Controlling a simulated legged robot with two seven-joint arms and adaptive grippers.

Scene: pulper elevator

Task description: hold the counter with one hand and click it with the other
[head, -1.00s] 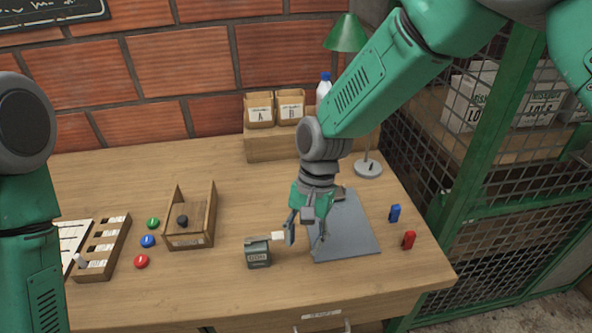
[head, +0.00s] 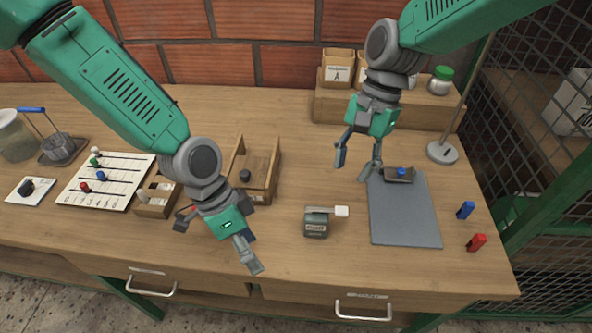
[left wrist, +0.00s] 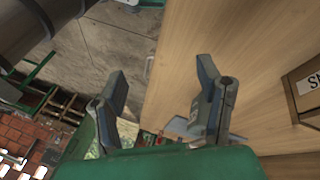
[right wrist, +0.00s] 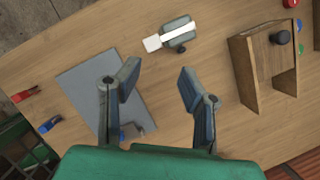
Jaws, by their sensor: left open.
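The counter (head: 316,228) is a small grey-green box with a label on its front and a white lever (head: 341,211) sticking out to the right on top. It stands on the table and nothing touches it. It also shows in the right wrist view (right wrist: 180,34). My left gripper (head: 216,243) is open and empty, left of the counter near the table's front. Its spread fingers show in the left wrist view (left wrist: 163,105), where the counter is not seen. My right gripper (head: 355,163) is open and empty, above the table behind the counter and a little to its right.
A grey mat (head: 405,215) lies right of the counter, with a small tray holding a blue piece (head: 399,174) at its back edge. Blue (head: 466,210) and red (head: 477,243) pieces lie farther right. A wooden box (head: 262,170) stands left of the counter. Table in front of the counter is clear.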

